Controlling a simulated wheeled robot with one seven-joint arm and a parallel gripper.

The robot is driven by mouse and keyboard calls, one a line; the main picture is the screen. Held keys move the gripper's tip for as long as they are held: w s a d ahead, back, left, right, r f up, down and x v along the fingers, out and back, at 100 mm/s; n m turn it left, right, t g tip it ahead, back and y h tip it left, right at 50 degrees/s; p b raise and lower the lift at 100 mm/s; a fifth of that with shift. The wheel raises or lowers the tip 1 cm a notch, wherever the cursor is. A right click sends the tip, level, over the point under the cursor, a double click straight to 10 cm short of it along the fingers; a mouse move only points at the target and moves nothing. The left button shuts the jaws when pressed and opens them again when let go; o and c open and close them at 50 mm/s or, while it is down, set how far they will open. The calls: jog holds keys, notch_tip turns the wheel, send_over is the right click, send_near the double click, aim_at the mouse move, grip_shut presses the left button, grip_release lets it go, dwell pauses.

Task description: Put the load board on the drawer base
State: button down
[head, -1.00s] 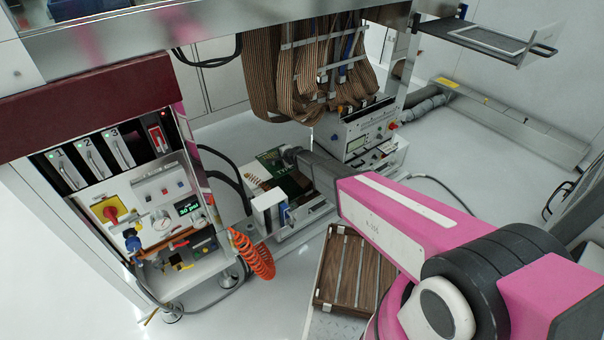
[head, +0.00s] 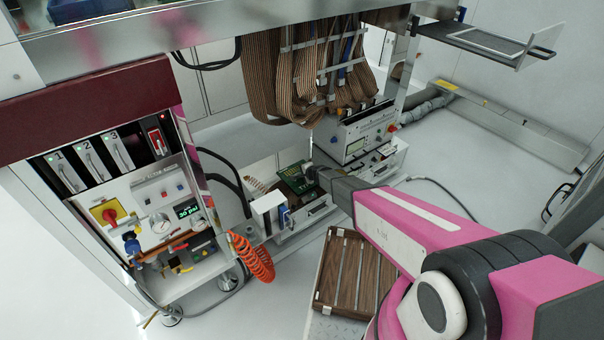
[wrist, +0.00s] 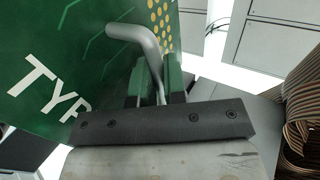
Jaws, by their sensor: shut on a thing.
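The load board is a green panel (head: 293,180) with pale lettering. In the head view it is above the low pale drawer base (head: 295,230); I cannot tell whether they touch. In the wrist view the board (wrist: 60,50) fills the upper left, with part of its lettering and gold dots showing. My gripper (head: 313,174) is at the board's right side. In the wrist view my gripper (wrist: 155,85) is shut on the board's bent grey handle (wrist: 145,40). The board hides much of the base.
An instrument box (head: 357,138) stands just behind and right of the base. Ribbon cables (head: 300,75) hang above. A control cabinet (head: 150,215) with an orange coiled hose (head: 258,255) is at left. A wooden slatted panel (head: 350,272) lies in front. Floor at far right is open.

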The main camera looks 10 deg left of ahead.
jog(key=shift+f, duration=0.1)
jog(key=c, duration=1.2)
grip_release()
jog(key=shift+s+d, duration=0.1)
jog(key=s+d+r+n+g+h, duration=0.1)
jog(key=s+d+r+n+g, duration=0.15)
jog(key=s+d+r, duration=0.65)
jog(key=s+d+r+n+g, duration=0.1)
jog(key=s+d+r+n, duration=0.25)
jog(key=d+r, duration=0.75)
jog(key=s+d+r+g+h, duration=0.1)
jog(key=s+d+r+h, duration=0.1)
jog(key=d, duration=0.6)
jog(key=s+d+r+n+g+h, duration=0.1)
jog(key=s+d+r+h, duration=0.2)
jog(key=s+d, duration=0.4)
jog(key=s+d+r+n+g+h, duration=0.1)
jog(key=s+d+r, duration=0.3)
jog(key=d, duration=0.5)
jog(key=shift+s+d+r+g+h, duration=0.2)
jog(key=shift+g+h, duration=0.15)
jog(key=shift+h, duration=0.45)
